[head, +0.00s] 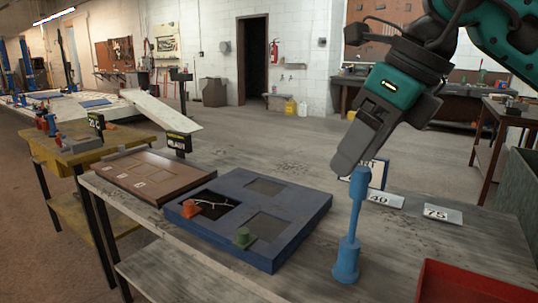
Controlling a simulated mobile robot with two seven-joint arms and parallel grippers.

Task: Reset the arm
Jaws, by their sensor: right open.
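My right arm comes in from the top right, with teal and dark grey links. Its gripper (345,166) points down and to the left over the bench and is open. The fingertips are beside the top of a blue upright spindle-shaped piece (354,210), which stands on the bench. They overlap its top in the picture, and I cannot tell whether they touch. The gap between the fingers is hidden from this side. My left gripper is not in view.
A brown panel (126,166) lies left. Number cards (442,214) and a red tray (470,284) are right.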

